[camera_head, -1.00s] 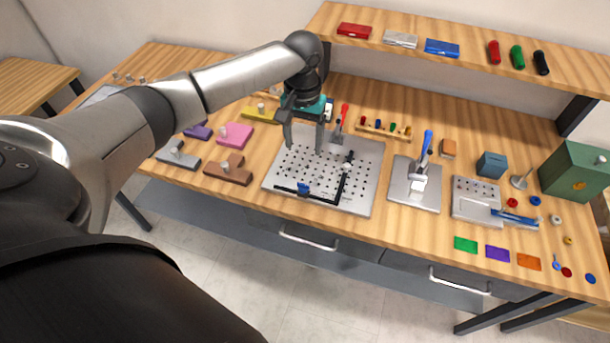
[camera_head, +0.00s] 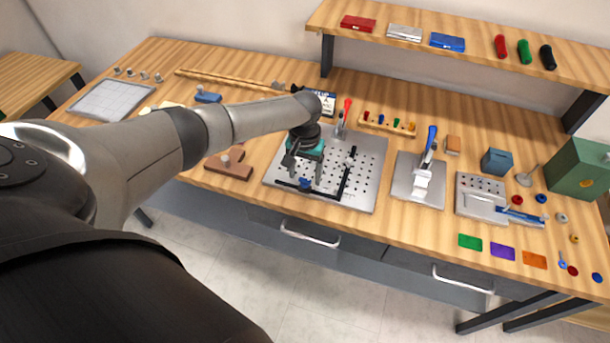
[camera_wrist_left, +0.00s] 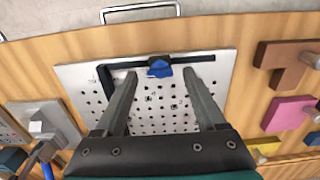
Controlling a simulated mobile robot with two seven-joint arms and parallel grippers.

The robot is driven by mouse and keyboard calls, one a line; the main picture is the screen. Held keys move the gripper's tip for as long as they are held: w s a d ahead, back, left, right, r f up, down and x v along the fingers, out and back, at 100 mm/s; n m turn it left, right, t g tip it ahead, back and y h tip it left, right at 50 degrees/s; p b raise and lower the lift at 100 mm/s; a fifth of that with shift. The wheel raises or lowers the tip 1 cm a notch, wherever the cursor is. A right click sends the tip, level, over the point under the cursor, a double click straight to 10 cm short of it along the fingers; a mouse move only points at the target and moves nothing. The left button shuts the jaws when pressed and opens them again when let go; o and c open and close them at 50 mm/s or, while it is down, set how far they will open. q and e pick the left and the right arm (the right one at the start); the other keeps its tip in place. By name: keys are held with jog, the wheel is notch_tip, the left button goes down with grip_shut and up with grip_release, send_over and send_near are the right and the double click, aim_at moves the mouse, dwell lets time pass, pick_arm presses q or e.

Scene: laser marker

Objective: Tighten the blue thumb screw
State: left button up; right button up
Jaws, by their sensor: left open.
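The blue thumb screw (camera_head: 305,184) sits on a black bar (camera_head: 327,197) along the front edge of the perforated metal plate (camera_head: 366,165). The thumb screw also shows in the left wrist view (camera_wrist_left: 159,69), near the upper middle. My left gripper (camera_head: 304,173) is open, pointing down over the front part of the plate. In the left wrist view its two fingers lie on either side of the thumb screw, with gaps; contact is not visible. I cannot tell how high the fingertips are above the plate. My right gripper is not in view.
A second black bar (camera_head: 347,178) runs back across the plate. A red-handled tool (camera_head: 346,110) stands behind it. A fixture with a blue handle (camera_head: 431,137) stands to the right. A brown block (camera_head: 229,168) lies to the left. The table's front edge is close to the plate.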

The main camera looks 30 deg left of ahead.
pick_arm(q)
jog(key=shift+f, duration=0.3)
jog(key=shift+c, duration=0.3)
grip_shut()
